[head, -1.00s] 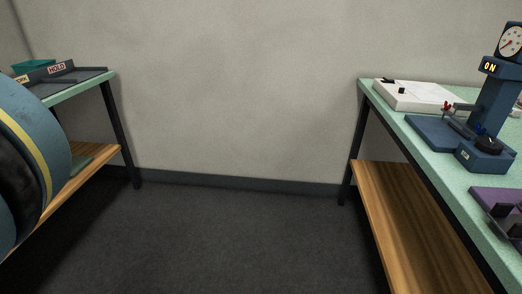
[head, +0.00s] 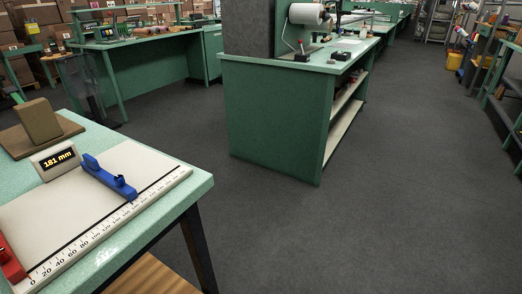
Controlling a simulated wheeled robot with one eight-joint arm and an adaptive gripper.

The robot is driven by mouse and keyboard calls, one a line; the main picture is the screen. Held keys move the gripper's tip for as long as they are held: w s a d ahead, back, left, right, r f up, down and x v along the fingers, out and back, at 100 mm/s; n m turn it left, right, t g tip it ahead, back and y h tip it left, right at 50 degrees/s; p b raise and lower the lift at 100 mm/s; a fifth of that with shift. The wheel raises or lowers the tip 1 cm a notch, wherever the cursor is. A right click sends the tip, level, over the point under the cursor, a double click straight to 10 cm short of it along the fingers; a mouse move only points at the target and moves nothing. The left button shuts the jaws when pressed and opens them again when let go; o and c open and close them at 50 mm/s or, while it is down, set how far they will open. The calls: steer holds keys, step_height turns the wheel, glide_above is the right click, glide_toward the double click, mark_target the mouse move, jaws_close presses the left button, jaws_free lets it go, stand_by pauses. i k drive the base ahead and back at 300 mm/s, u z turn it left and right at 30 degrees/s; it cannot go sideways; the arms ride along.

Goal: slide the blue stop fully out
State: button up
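The blue stop (head: 108,178) sits on a white board (head: 60,207) with a ruler scale along its front edge, on the green table at the left of the head view. It lies across the board toward the right part of the scale, with some bare board and scale to its right. A small display (head: 56,160) behind it reads 181 mm. A red piece (head: 10,262) is at the zero end of the scale, cut off by the left edge. My gripper is not in view.
A brown block on a base (head: 40,122) stands behind the display. The table's right corner (head: 205,185) is near the board. A green workbench (head: 275,120) with a paper roll stands farther back. Open dark floor (head: 400,210) lies to the right.

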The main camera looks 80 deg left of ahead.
mark_target(90, 164)
steer(key=u, duration=4.15)
